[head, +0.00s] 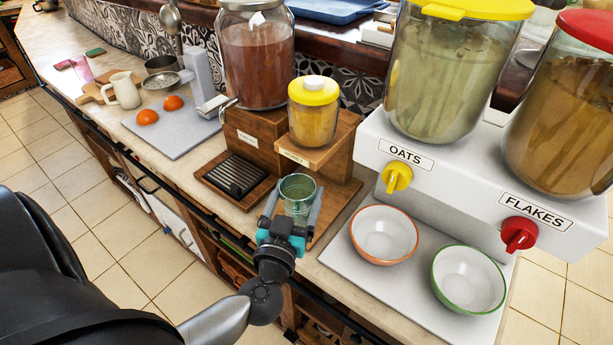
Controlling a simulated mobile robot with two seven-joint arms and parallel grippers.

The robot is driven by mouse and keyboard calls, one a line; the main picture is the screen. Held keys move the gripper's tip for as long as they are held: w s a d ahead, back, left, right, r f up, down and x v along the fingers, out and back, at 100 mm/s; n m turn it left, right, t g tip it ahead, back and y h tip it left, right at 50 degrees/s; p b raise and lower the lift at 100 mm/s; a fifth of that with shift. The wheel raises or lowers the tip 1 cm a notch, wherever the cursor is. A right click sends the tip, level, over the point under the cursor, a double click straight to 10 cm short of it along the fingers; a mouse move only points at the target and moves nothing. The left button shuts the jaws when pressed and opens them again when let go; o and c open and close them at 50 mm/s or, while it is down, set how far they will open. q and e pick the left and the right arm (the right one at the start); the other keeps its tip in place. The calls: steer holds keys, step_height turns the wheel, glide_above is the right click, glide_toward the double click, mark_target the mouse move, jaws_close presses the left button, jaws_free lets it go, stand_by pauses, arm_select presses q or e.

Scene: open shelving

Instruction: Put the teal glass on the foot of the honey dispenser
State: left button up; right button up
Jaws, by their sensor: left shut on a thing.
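The teal glass (298,188) is upright between the fingers of my left gripper (292,205), which is shut on it. The honey dispenser (314,122) is a small amber jar with a yellow lid on a wooden stand. Its foot (338,200) is a flat wooden board reaching toward the counter's front edge. The glass appears over or at the front part of this foot, in front of the stand. My gripper hides the glass's lower part and some of the board, so I cannot tell whether the glass touches it. My right gripper is not in view.
A large jar of brown liquid (256,60) and a slatted drip tray (236,175) stand to the left. Two bowls (383,235) (468,280) sit on a pale tray below the oats and flakes dispensers (455,160). A cutting board (175,135) with oranges lies farther left.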

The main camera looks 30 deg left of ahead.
mark_target(301, 185)
arm_select(q)
steer(key=x, duration=0.4)
steer(key=w, duration=0.1)
steer(key=w+f+b, duration=0.1)
steer(key=w+a+b, duration=0.1)
steer(key=shift+f, duration=0.25)
steer(key=shift+f, duration=0.15)
steer(key=shift+f, duration=0.45)
steer(key=o, duration=1.5)
steer(key=shift+s, duration=0.1)
